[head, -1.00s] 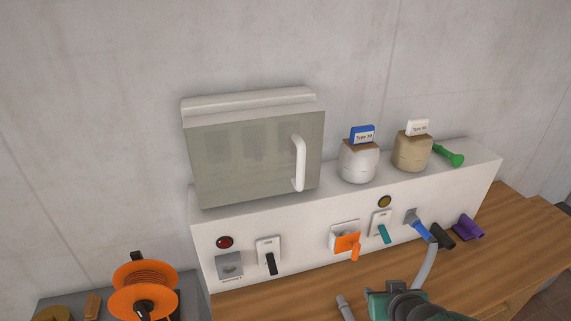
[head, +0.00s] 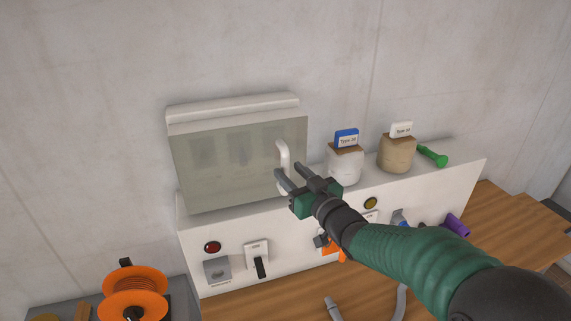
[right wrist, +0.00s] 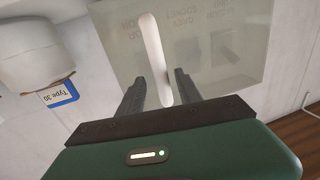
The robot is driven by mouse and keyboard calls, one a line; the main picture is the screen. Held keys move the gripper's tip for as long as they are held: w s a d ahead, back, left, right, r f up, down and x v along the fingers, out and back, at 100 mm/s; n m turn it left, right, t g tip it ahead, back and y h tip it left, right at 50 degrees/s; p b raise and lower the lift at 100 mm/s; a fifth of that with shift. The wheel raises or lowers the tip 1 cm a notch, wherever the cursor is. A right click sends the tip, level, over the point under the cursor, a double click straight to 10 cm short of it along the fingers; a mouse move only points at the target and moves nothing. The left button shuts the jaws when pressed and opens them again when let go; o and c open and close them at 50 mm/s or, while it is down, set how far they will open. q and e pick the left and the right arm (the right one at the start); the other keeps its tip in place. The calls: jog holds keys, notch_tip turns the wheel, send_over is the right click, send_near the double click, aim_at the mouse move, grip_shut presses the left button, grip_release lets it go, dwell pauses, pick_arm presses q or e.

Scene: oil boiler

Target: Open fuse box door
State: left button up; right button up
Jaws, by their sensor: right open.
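The fuse box (head: 235,110) sits on top of the white panel, its translucent grey-green door (head: 225,165) closed. The door's white vertical handle (head: 284,158) is near its right edge. My right gripper (head: 290,175) is open at the handle's lower part. In the right wrist view the handle (right wrist: 154,55) reaches down between the two open fingers (right wrist: 160,90), near the right one. I cannot tell whether a finger touches it. My left gripper is not in view.
A white jar (head: 345,165) with a blue tag and a tan jar (head: 396,153) stand right of the box, close to my right gripper. The white panel (head: 225,230) below carries switches and a red lamp (head: 213,247). An orange cable reel (head: 134,293) is at lower left.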

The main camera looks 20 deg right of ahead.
jog(key=shift+x, duration=1.2)
jog(key=shift+w+a, duration=0.1)
jog(key=shift+w, duration=0.15)
jog(key=shift+a, duration=0.2)
jog(key=shift+c, duration=1.5)
jog(key=shift+d, duration=0.15)
grip_shut()
